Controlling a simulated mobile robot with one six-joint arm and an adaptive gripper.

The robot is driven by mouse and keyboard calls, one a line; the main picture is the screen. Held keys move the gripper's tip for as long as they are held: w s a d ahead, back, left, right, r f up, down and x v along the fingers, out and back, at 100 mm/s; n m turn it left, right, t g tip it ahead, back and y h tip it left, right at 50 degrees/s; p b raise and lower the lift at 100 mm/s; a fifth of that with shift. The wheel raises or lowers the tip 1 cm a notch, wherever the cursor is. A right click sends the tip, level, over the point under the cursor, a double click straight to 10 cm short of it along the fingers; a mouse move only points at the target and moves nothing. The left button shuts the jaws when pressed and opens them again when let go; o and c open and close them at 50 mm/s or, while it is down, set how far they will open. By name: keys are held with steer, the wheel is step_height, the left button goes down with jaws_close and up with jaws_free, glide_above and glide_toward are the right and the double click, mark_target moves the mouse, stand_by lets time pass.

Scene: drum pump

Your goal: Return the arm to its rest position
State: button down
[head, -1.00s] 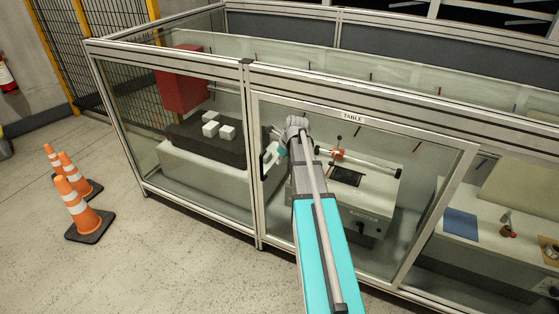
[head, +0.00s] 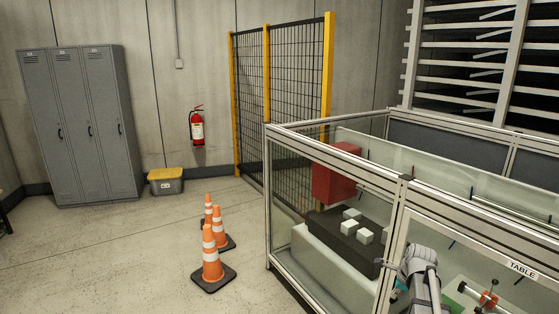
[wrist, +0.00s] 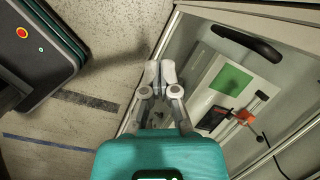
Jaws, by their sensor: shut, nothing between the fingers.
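My gripper (wrist: 160,74) shows in the wrist view with its two grey fingers together and nothing between them. It is in front of the glass-panelled enclosure, over or near its lower frame edge. In the head view, my arm's grey wrist part (head: 422,268) shows at the bottom right, in front of the enclosure frame (head: 396,232). The rest of my arm is mostly out of the head view.
A door panel with a black handle (wrist: 246,44) is close on the right in the wrist view. Orange cones (head: 211,258) stand on the floor left of the enclosure. A yellow-lidded bin (head: 165,181) and grey lockers (head: 82,125) stand farther back. Open floor lies between.

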steer(key=s+a+r+n+g+p, duration=0.1)
steer(key=s+a+r+n+p, duration=0.2)
steer(key=s+a+n, duration=0.4)
steer(key=s+a+r+n+g+h+p, duration=0.1)
steer(key=s+a+r+n+p, duration=0.2)
steer(key=s+a+n, duration=0.5)
steer(key=shift+a+r+n+g+h+p, duration=0.35)
steer(key=shift+a+n, duration=2.3)
steer(key=shift+n, duration=1.65)
steer(key=shift+f, duration=0.1)
